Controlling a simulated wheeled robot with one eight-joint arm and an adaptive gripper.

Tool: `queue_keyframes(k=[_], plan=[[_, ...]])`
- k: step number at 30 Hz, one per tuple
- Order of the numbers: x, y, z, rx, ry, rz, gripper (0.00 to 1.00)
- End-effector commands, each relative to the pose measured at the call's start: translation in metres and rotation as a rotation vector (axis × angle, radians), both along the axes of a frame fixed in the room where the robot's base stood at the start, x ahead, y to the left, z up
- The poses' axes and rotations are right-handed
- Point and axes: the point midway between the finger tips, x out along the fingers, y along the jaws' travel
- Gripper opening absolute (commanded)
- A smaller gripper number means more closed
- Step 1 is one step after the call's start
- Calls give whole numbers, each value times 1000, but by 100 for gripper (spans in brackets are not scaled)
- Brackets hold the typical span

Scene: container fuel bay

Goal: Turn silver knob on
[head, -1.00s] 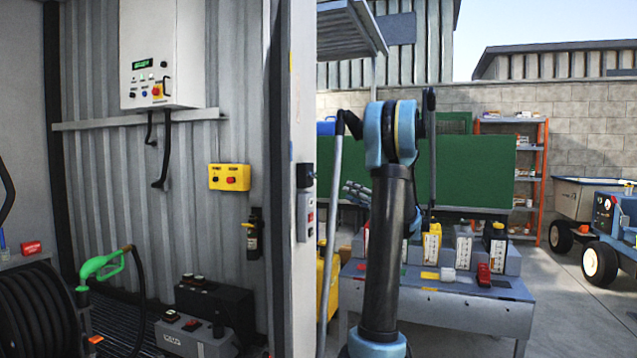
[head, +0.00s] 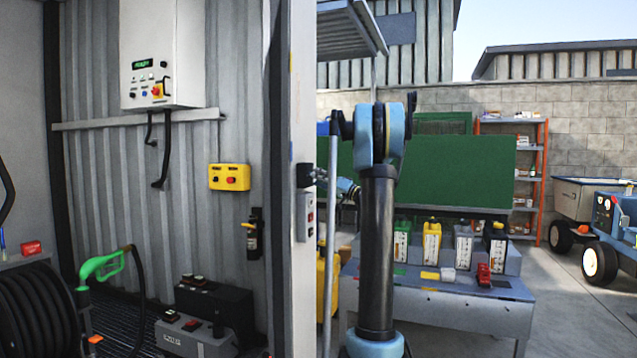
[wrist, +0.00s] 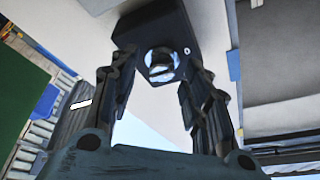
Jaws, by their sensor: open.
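The silver knob (wrist: 159,66) is a round, shiny knob on the face of a dark box (wrist: 152,38) in the wrist view. My gripper (wrist: 158,62) is open, with one finger on each side of the knob. I cannot tell whether either finger touches it. In the head view a dark box (head: 304,175) sits on the container's door edge, and my gripper (head: 340,187) is just right of it, partly hidden behind my arm. The knob is too small to make out in the head view.
A grey switch box (head: 305,216) sits just below the dark box. The white container edge (head: 303,80) stands left of my arm. A yellow button box (head: 230,177) is on the container's inner wall. A workbench (head: 440,300) with several canisters stands behind my arm.

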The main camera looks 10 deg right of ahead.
Motion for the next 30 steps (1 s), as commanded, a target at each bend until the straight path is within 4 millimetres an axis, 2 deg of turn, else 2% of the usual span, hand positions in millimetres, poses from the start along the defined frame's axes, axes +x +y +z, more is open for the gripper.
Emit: queue_keyframes(k=[12,18,30], plan=[[4,6,2,0,-1,1,44],[4,5,2,0,0,0,0],[4,5,2,20,37,-2,0]])
